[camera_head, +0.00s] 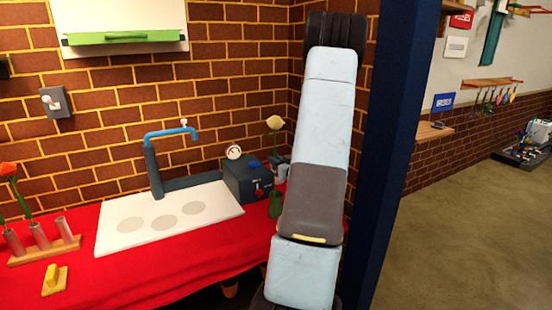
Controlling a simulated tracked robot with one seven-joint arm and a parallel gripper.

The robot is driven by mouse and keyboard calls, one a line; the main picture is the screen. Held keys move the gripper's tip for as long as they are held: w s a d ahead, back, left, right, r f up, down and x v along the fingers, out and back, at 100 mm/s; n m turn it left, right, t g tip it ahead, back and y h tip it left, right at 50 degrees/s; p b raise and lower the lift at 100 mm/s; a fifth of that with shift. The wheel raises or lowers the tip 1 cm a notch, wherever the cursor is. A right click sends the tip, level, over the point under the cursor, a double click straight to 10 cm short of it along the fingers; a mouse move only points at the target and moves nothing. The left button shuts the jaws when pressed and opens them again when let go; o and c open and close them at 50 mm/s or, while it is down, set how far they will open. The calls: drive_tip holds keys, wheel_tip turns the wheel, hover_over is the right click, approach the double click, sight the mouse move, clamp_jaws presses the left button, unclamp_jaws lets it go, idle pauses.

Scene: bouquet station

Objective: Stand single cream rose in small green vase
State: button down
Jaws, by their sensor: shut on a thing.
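The cream rose (275,123) is upright, with its bloom above the grey box and its thin green stem running down. The small green vase (275,206) stands on the red-covered counter, partly hidden behind my arm. The rose is in line above the vase; I cannot tell whether the stem's lower end is inside the vase mouth. My gripper (281,172) shows only in part beside the stem, left of my large arm link. It is shut on the rose's stem; the fingertips are small and partly hidden.
A white sink board (170,219) with a blue tap (172,134) lies left. A dark box with a gauge (246,179) stands close to the vase. A wooden rack (45,250) with tubes and a red flower (8,169) is at far left. A blue post (397,150) rises right.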

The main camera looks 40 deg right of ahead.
drive_tip(key=shift+f, duration=3.45)
drive_tip(key=c, duration=1)
unclamp_jaws()
drive_tip(key=shift+s, duration=0.15)
drive_tip(key=s+a, duration=0.1)
drive_tip(key=s, duration=1.2)
drive_tip(key=shift+s+a, duration=0.2)
drive_tip(key=shift+a, duration=0.2)
